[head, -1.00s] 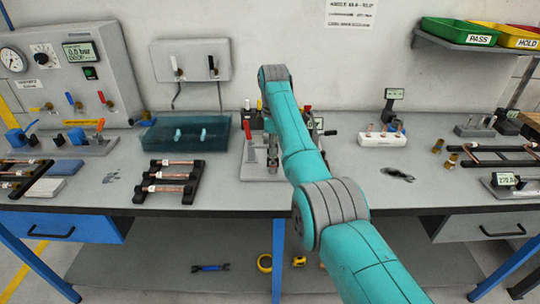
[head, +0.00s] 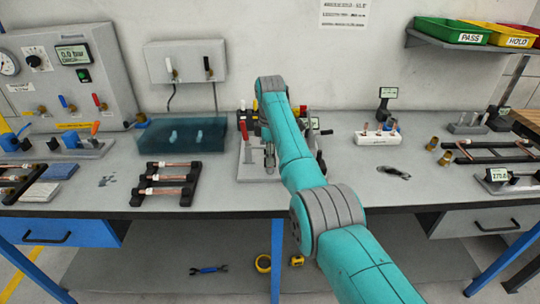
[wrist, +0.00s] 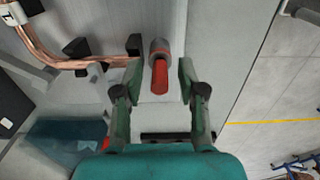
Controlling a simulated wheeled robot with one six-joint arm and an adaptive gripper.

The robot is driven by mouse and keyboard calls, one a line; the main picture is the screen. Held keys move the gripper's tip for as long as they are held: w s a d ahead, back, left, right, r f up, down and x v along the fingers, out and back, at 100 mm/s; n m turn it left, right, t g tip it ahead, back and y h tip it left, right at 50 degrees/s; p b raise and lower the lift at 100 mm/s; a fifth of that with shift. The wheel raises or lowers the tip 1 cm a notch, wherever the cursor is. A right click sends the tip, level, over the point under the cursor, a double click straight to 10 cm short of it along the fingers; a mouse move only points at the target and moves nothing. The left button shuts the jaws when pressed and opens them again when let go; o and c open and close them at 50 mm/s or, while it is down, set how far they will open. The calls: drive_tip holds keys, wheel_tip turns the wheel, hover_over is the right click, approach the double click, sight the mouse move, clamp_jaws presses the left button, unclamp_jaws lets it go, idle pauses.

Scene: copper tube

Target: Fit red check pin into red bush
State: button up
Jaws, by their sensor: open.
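In the wrist view my gripper (wrist: 154,80) is open, one finger on either side of a red rod (wrist: 160,76), with visible gaps. The rod's far end meets a grey cylinder with a red band (wrist: 159,47). The red rod looks like the red check pin and the banded cylinder like its bush, but I cannot tell how far one sits in the other. In the head view my arm hides the gripper and much of the grey fixture (head: 245,172). A red handle (head: 244,130) shows at the fixture's left.
A bent copper tube (wrist: 45,52) with black supports lies left of the fingers in the wrist view. In the head view a teal tank (head: 180,135) and a black tube rack (head: 164,184) stand left. A white block with pins (head: 377,137) stands right.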

wheel_tip(320, 180, up, 12)
drive_tip(key=shift+r, duration=0.15)
idle(0.3)
